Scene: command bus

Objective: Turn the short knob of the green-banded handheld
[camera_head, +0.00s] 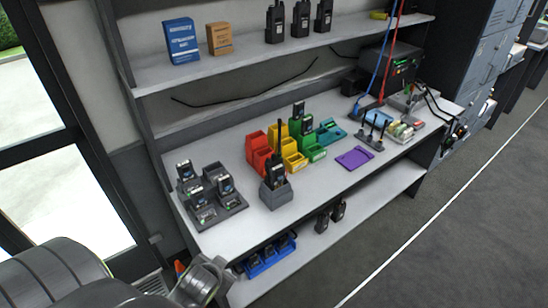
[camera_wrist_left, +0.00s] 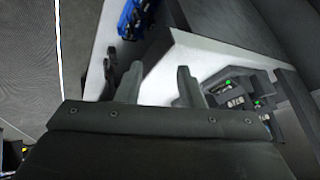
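Several black handheld radios show in the head view. One with a tall antenna (camera_head: 278,172) stands upright in a grey single holder (camera_head: 277,196) at the front of the workbench. Another radio (camera_head: 297,122) stands by the green bins. Others sit in a grey multi-slot charger (camera_head: 218,212) at the bench's left end. I cannot make out a green band or a short knob on any of them. In the left wrist view my left gripper (camera_wrist_left: 157,86) has its two fingers apart with nothing between them, beside the bench's white edge. My right gripper is not in view.
The white bench (camera_head: 330,190) also holds red, yellow and green bins (camera_head: 291,160), a purple mat (camera_head: 354,158) and an antenna stand (camera_head: 372,137). More radios stand on the upper shelf (camera_head: 215,62). A blue tray (camera_head: 268,258) lies on the lower shelf. Open floor (camera_head: 440,240) lies right.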

